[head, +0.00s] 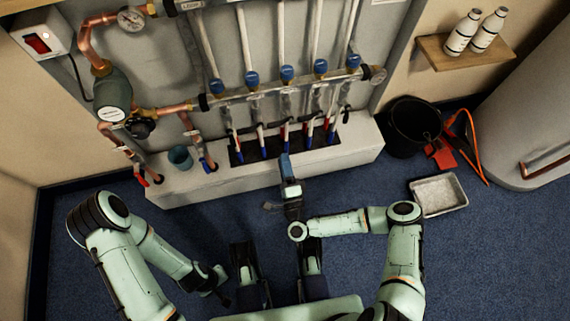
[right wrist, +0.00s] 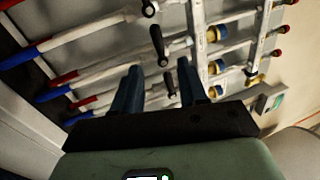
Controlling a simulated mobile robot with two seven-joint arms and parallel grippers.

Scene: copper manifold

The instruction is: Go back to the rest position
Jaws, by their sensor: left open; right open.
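My right gripper (head: 286,166) reaches forward in the head view, with its blue fingers over the front edge of the pale ledge. In the right wrist view its two blue fingers (right wrist: 158,67) stand apart with nothing held between them. A black-handled valve lever (right wrist: 160,45) shows beyond the fingertips; I cannot tell how far off it is. My left gripper (head: 222,287) hangs low at the left in the head view, over the blue floor, small and dark, with nothing visible in it. The manifold (head: 285,88) with its blue-capped valves is on the wall ahead.
The pale ledge (head: 330,160) carries a row of red and blue pipes and a teal cup (head: 180,158). A black bucket (head: 412,128), a red tool (head: 440,153) and a grey tray (head: 438,194) are on the floor at right. A shelf (head: 470,48) holds two white bottles.

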